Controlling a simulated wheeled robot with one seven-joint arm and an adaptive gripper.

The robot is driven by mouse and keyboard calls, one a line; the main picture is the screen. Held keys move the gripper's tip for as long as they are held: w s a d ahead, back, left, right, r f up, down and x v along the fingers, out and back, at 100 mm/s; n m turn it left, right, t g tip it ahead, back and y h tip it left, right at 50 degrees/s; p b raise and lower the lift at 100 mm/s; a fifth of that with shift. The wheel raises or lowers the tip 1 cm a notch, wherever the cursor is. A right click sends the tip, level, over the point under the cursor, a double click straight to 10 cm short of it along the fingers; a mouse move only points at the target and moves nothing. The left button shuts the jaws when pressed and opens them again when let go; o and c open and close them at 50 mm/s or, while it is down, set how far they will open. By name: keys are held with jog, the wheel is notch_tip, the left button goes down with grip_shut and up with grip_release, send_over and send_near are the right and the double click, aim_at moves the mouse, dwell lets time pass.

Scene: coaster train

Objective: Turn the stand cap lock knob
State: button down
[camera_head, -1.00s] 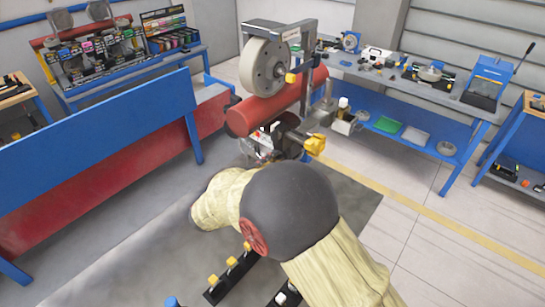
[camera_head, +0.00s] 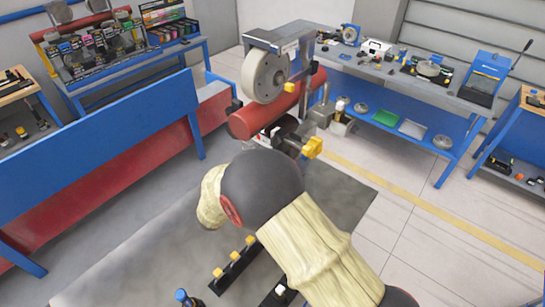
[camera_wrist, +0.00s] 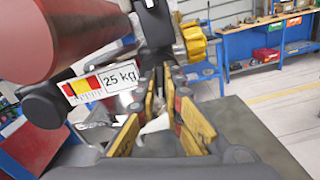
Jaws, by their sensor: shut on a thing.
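A yellow star-shaped knob (camera_head: 312,147) sits on the dark stand head, right of and below a red cylinder (camera_head: 258,118). The wrist view also shows the yellow knob (camera_wrist: 192,42), just right of and beyond my fingertips. My gripper (camera_wrist: 164,88) has yellow-padded fingers that converge beside the dark stand post. It is shut on a small part there, mostly hidden between the fingers. I cannot tell whether that part is the lock knob. The red cylinder (camera_wrist: 75,35) and a "25 kg" label (camera_wrist: 105,84) are close on the left. In the head view my arm hides the gripper.
A large grey wheel (camera_head: 264,75) in a metal bracket stands above the red cylinder. A blue bench (camera_head: 100,145) is at left. A workbench (camera_head: 455,105) with tools stands at the back right. The grey mat (camera_head: 345,190) is clear right of my arm.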

jog(key=shift+n+p, duration=0.95)
jog(key=shift+n, duration=0.45)
jog(key=c, duration=1.9)
grip_release()
jog(key=v, duration=1.2)
